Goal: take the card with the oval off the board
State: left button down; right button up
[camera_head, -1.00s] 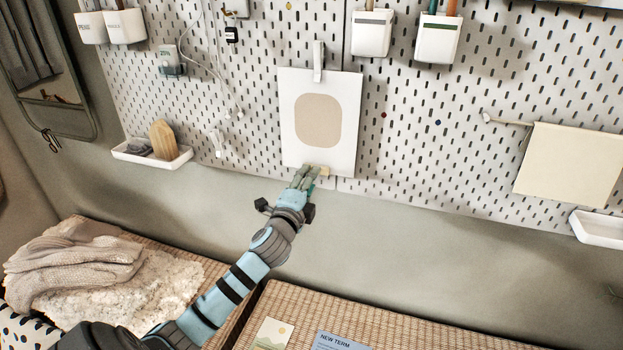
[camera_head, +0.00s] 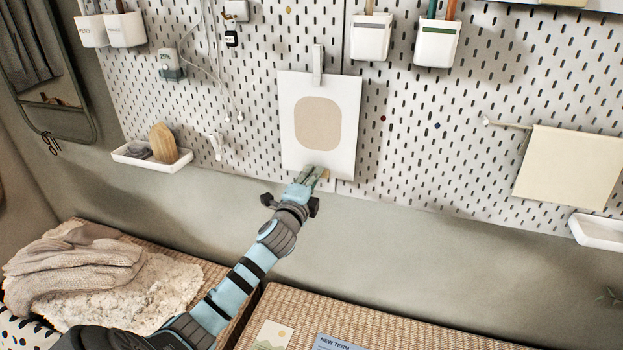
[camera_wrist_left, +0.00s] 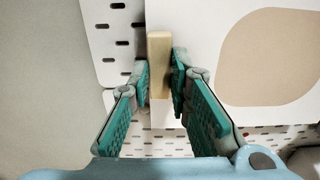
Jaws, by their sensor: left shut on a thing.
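The white card with the beige oval (camera_head: 345,160) hangs on the pegboard (camera_head: 235,95) under a pale clip (camera_head: 317,65) at its top edge. It also shows in the left wrist view (camera_wrist_left: 200,35), with part of the oval at right. A small wooden tab (camera_wrist_left: 159,50) sits at the card's lower edge. My left gripper (camera_head: 318,176) is at that lower edge, shut on the tab; in the left wrist view its green-padded fingers (camera_wrist_left: 160,85) stand on either side of it. My right gripper is not in view.
A tray (camera_head: 150,163) with a brush is at left, and white cups (camera_head: 371,40) hang above right. A cream cloth (camera_head: 567,165) hangs at right. Below are woven bench tops (camera_head: 400,325) with a blanket (camera_head: 75,265) and papers. The wall below the board is clear.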

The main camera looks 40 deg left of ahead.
pick_arm(q)
jog(key=shift+f, duration=0.15)
notch_tip(320, 180, down, 3)
jog(key=shift+b, duration=1.1)
jog(key=shift+p+v, duration=0.35)
jog(key=shift+v, duration=1.15)
jog(key=shift+s, duration=0.1)
jog(key=p+v, duration=0.1)
jog(key=v, duration=0.7)
jog(key=shift+s+d, duration=0.15)
jog(key=shift+s, duration=0.2)
